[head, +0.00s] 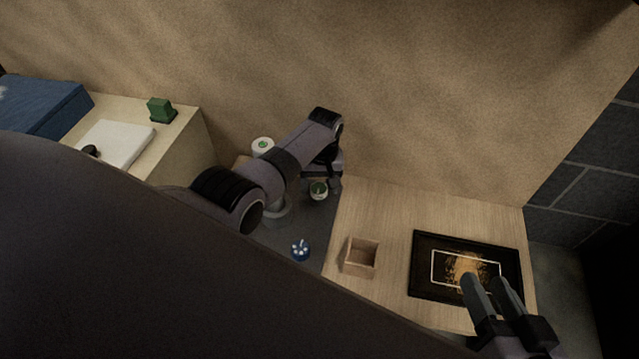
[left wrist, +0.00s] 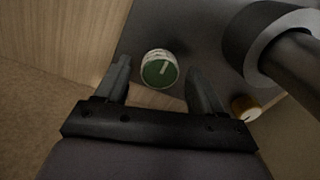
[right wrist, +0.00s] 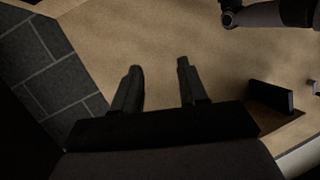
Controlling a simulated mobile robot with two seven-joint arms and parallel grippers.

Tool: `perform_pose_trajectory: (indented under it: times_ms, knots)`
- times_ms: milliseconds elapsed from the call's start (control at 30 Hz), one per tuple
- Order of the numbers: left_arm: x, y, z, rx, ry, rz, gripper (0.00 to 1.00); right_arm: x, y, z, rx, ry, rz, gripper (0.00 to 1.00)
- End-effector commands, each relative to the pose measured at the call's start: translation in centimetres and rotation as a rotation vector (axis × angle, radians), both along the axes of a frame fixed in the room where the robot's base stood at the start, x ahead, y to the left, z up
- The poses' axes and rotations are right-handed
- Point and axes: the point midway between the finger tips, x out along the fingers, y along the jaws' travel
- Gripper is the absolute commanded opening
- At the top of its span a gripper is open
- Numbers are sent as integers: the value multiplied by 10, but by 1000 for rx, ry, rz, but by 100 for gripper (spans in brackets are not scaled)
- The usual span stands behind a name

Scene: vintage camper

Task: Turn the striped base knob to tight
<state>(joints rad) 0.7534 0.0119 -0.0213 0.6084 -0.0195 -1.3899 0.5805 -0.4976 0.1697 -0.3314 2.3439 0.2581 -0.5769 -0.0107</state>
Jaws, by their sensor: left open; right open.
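A round knob (head: 319,189) with a green top and a pale, patterned side sits low on the dark floor panel. I cannot read any tight mark. Another pale knob with a green top (head: 263,146) sits by the wall. My right gripper (head: 486,282) is open and empty above the black tray; it also shows in the right wrist view (right wrist: 159,68).
A grey post with a round collar (left wrist: 262,50) stands beside the knob, and an orange-sided knob (left wrist: 245,107) is close by. A blue knob (head: 300,250) is on the floor. A wooden box (head: 360,257) and a black tray (head: 428,240) rest on the right counter.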

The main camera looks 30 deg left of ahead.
Motion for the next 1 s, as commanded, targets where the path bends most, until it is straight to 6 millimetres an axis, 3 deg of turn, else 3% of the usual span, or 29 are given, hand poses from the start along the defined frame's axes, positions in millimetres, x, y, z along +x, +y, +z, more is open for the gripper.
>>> perform_pose_trajectory:
  times_ms: [133,400,1000]
  knots:
    - [1,-1,25,0,-1,0,68,4,10,2,48,74,15,43]
    - [2,-3,58,0,-1,0,68,0,-3,4,-31,86,-15,43]
    - [2,-3,64,0,0,-1,68,-2,-8,2,-65,81,-26,43]
